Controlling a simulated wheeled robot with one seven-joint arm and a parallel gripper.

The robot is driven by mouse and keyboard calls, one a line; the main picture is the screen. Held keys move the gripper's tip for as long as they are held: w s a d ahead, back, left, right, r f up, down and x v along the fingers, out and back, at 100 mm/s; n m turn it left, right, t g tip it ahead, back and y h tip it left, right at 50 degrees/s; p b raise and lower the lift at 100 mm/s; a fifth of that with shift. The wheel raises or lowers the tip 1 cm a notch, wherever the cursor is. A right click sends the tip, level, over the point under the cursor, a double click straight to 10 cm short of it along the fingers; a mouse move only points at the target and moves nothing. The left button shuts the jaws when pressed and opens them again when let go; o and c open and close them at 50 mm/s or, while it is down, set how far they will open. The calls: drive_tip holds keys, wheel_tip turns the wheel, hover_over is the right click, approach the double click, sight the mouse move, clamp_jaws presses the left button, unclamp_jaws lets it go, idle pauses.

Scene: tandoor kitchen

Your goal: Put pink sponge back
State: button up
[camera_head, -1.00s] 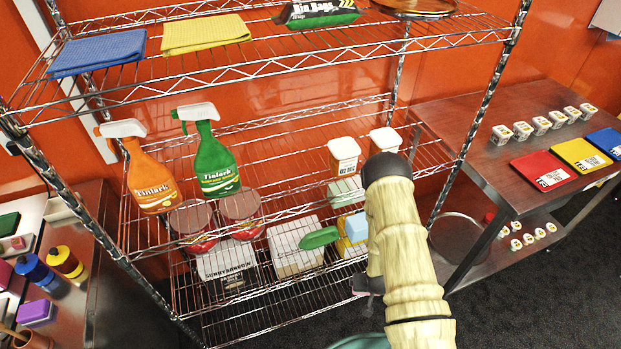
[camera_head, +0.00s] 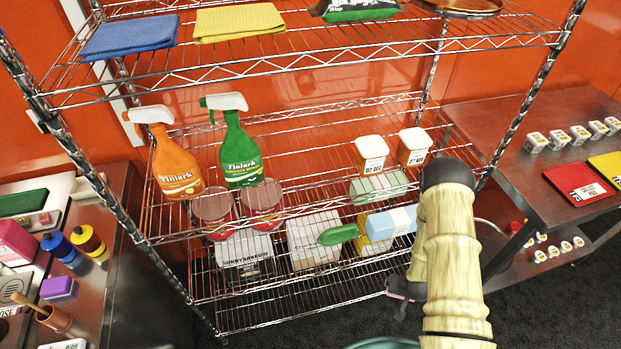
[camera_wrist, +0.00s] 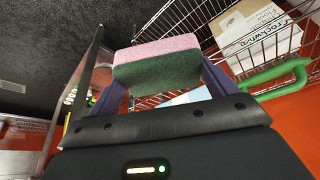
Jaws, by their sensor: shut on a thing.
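The pink sponge (camera_wrist: 160,47) shows in the wrist view, pink on one side with a dark green scouring side. It sits between the two purple-grey fingers of my gripper (camera_wrist: 163,76), which is shut on it. In the head view my gripper (camera_head: 399,292) is low in front of the wire rack's right side, partly hidden by my arm. The sponge cannot be made out clearly there.
The wire rack (camera_head: 330,55) holds cloths, spray bottles (camera_head: 178,165), cans, tubs and boxes. A left counter has a purple block (camera_head: 58,287), a pink item (camera_head: 16,242) and bottles. A steel table (camera_head: 520,120) at right holds small tubs and coloured boards.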

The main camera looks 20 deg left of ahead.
drive_tip(key=w+a+r+n+y+p, duration=0.1)
drive_tip(key=a+r+n+p, duration=0.1)
drive_tip(key=a+r, duration=0.65)
drive_tip(key=w+a+r+n+p, duration=0.1)
drive_tip(key=a+r, duration=0.4)
drive_tip(key=r, duration=0.6)
drive_tip(key=s+a+r+n+p, duration=0.1)
drive_tip(key=s+a+r, duration=0.2)
drive_tip(key=r, duration=0.3)
drive_tip(key=s+a+r+n, duration=0.1)
drive_tip(key=s+a+r, duration=0.2)
drive_tip(key=r, duration=0.3)
drive_tip(key=s+a+r+n+y+p, duration=0.1)
drive_tip(key=s+a+r, duration=0.2)
drive_tip(key=r, duration=0.3)
drive_tip(key=shift+a+r+g+p, duration=0.25)
drive_tip(key=shift+a+g+p, duration=0.1)
drive_tip(key=shift+a, duration=0.2)
